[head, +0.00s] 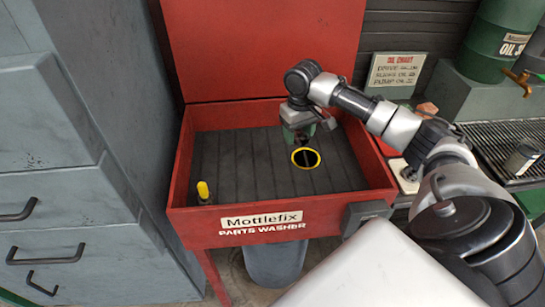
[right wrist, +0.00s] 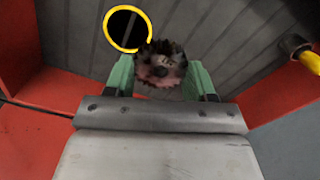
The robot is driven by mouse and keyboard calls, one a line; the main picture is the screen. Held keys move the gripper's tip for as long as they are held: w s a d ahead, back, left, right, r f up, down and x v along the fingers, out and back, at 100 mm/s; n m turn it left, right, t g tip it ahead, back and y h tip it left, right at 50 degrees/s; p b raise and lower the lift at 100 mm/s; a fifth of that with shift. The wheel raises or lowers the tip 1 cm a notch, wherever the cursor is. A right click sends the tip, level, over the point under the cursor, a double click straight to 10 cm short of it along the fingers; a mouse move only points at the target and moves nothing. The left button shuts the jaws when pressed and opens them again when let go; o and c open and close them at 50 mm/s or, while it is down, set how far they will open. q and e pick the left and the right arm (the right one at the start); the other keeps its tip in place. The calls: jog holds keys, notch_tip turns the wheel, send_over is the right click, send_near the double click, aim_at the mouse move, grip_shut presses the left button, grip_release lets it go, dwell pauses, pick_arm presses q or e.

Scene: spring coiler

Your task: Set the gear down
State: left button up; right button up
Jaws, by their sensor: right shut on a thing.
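The gear (right wrist: 160,64) is a dark toothed wheel with a reddish, worn face, seen in the right wrist view. My right gripper (right wrist: 163,75) is shut on it, with one green finger on each side. In the head view my right gripper (head: 305,134) is inside the red parts washer (head: 188,160), over its dark slatted floor (head: 240,160), close to the yellow-rimmed hole (head: 306,158). The gear cannot be made out clearly in the head view. Whether the gear touches the floor cannot be told. My left gripper is not in view.
A yellow-tipped nozzle (head: 203,191) stands in the washer's front left corner. It also shows in the right wrist view (right wrist: 309,61). A wire rack with a can (head: 521,158) is at right.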

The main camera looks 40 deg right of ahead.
jog(key=f, duration=0.1)
jog(key=b, duration=0.1)
jog(key=w+f, duration=0.1)
jog(key=shift+w+a+f, duration=0.1)
jog(key=shift+a+f, duration=0.2)
jog(key=shift+f, duration=0.05)
send_over(258, 179)
notch_tip(258, 179, down, 6)
jog(key=shift+a+f+p, duration=0.1)
jog(key=shift+f+p, duration=0.15)
jog(key=shift+p, duration=0.1)
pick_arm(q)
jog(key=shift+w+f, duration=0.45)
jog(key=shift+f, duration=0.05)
pick_arm(e)
jog(key=shift+f, duration=2)
jog(key=o, duration=1)
jog(key=shift+f, duration=0.1)
jog(key=shift+o, duration=0.2)
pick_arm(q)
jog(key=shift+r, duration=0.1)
pick_arm(e)
notch_tip(258, 179, up, 12)
